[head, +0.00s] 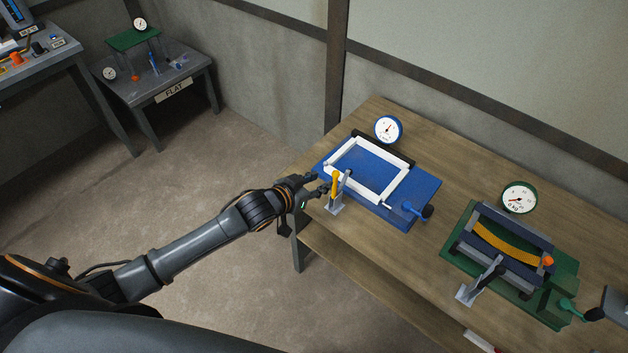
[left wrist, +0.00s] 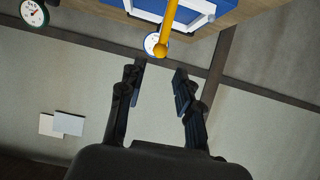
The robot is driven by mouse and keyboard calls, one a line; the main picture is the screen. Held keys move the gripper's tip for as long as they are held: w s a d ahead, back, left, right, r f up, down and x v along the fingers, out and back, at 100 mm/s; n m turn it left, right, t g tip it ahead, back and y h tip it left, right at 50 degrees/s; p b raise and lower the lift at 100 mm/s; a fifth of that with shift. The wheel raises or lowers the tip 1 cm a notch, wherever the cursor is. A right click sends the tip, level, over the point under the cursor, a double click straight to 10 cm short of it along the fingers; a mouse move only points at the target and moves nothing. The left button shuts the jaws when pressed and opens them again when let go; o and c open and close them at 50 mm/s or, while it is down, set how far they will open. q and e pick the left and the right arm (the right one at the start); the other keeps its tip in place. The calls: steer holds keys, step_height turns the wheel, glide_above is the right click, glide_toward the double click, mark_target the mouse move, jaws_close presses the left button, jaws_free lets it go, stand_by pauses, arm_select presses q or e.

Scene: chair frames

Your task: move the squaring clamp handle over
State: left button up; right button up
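The squaring clamp handle looks to be the upright yellow lever (head: 335,185) on a grey bracket (head: 336,208) at the front left of the blue fixture (head: 425,190). A white rectangular frame (head: 393,192) lies on that fixture. My left gripper (head: 320,184) is at the lever's left side, its fingers pointing toward it. In the left wrist view the gripper (left wrist: 158,68) is open, with a clear gap between its fingers. The yellow lever (left wrist: 168,30) shows just beyond the fingertips there; contact cannot be told.
A green fixture (head: 548,310) with a dark clamp handle (head: 489,276) stands to the right on the wooden bench (head: 405,258). A blue crank (head: 418,210) and a dial gauge (head: 388,129) belong beside the blue fixture. A grey table labelled FLAT (head: 185,82) stands at the back left.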

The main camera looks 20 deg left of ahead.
mark_target(333, 175)
arm_select(q)
steer(key=b+x, duration=0.3)
steer(key=x, duration=0.1)
steer(key=b+x, duration=0.3)
steer(key=b, duration=0.1)
steer(key=shift+w+f, duration=0.2)
steer(key=shift+f, duration=0.3)
steer(key=shift+r+p, duration=0.3)
steer(key=shift+p, duration=0.05)
steer(key=shift+c, duration=1.3)
steer(key=c, duration=0.4)
steer(key=shift+o, duration=0.2)
steer(key=shift+s+a+p, duration=0.2)
steer(key=shift+s+p, duration=0.35)
steer(key=shift+s+a+f+p, duration=0.15)
steer(key=shift+s+p, duration=0.1)
steer(key=shift+s, duration=0.2)
steer(key=shift+s+a+p, duration=0.2)
steer(key=shift+s, duration=0.25)
arm_select(e)
steer(key=f, duration=0.5)
steer(key=shift+w+d, duration=0.3)
steer(key=shift+d, duration=0.05)
